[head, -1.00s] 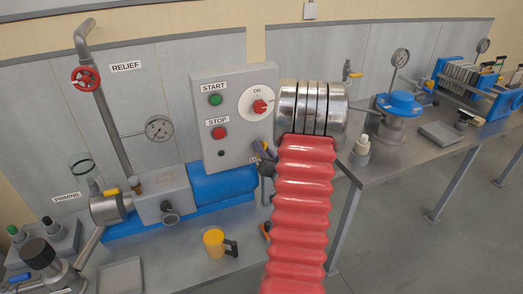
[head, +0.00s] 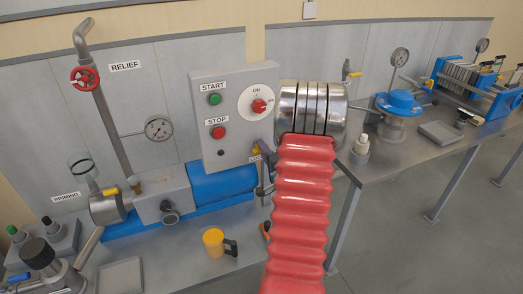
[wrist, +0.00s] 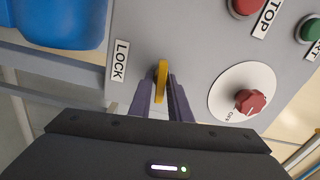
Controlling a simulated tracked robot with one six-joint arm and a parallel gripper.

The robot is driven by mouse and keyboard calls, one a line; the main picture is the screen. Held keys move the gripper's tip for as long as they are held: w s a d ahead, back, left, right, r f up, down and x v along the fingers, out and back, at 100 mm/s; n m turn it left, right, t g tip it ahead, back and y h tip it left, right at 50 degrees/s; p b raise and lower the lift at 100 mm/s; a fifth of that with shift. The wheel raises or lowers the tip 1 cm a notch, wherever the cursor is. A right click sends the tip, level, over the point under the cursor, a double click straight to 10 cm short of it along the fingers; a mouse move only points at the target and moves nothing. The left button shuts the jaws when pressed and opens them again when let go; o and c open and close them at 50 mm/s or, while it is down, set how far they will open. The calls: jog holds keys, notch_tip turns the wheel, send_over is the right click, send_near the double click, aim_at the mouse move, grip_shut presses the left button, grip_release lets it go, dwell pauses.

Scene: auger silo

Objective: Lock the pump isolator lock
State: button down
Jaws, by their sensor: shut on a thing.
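The grey control box (head: 232,115) stands at the middle in the head view. It carries a white dial with a red isolator knob (head: 259,106), which also shows in the wrist view (wrist: 250,102). In the wrist view, the yellow lock tab (wrist: 161,80) stands out from the box beside the LOCK label (wrist: 120,60). My gripper (wrist: 160,88) has its two dark purple fingers on either side of the tab and is shut on it. In the head view my gripper (head: 265,150) is at the box's lower right corner, partly hidden by my red arm sleeve.
A green START button (head: 215,99) and red STOP button (head: 218,132) are on the box. A blue motor (head: 222,183) sits below it. A yellow mug (head: 214,242) stands on the bench. A second bench (head: 400,150) with equipment is at right.

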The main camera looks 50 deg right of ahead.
jog(key=shift+f+m, duration=0.1)
jog(key=shift+m, duration=0.7)
jog(key=c, duration=1.8)
grip_release()
jog(key=shift+c, duration=0.2)
jog(key=v, duration=1.3)
jog(key=shift+s+a, duration=0.2)
jog(key=shift+s, duration=0.1)
jog(key=shift+f, duration=0.2)
